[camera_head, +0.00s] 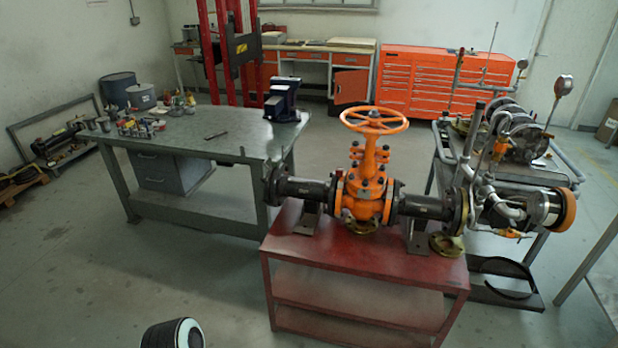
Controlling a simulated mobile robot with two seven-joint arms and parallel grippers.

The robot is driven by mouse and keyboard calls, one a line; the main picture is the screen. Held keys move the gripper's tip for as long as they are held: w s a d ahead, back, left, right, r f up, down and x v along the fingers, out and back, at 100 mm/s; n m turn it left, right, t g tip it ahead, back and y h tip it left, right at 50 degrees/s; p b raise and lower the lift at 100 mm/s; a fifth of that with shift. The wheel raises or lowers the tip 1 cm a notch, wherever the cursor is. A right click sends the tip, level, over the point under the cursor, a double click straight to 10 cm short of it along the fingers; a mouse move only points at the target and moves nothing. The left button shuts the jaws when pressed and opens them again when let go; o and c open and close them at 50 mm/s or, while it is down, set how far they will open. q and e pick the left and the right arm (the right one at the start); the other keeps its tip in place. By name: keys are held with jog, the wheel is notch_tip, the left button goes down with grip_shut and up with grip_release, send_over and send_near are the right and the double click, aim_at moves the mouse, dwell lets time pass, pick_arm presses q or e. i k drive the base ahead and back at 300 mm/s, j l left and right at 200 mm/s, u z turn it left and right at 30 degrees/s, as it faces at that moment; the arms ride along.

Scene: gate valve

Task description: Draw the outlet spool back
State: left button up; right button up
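An orange gate valve (366,185) with an orange handwheel (374,120) stands upright on a red table. A dark pipe spool (303,188) with an end flange (271,186) extends from its left side. A second dark spool (424,207) with a flange (461,208) extends from its right side. Both look in line with the valve and against it; any gap is too small to tell. I cannot tell which spool is the outlet. Neither of my grippers shows. Only a dark, white-ringed part (172,333), possibly of my arm, shows at the bottom edge.
The red table (350,258) has a bare front strip. A brass-coloured ring (445,245) lies near its right end. A pump cart (515,170) stands close on the right. A grey workbench (190,140) with a vise (284,100) stands left. The front floor is clear.

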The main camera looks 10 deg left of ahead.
aim_at(283, 184)
jog(key=i+j+z, duration=0.4)
jog(key=j, duration=0.2)
jog(key=i+j+z, duration=0.2)
jog(key=k+j, duration=0.05)
jog(key=j, duration=0.05)
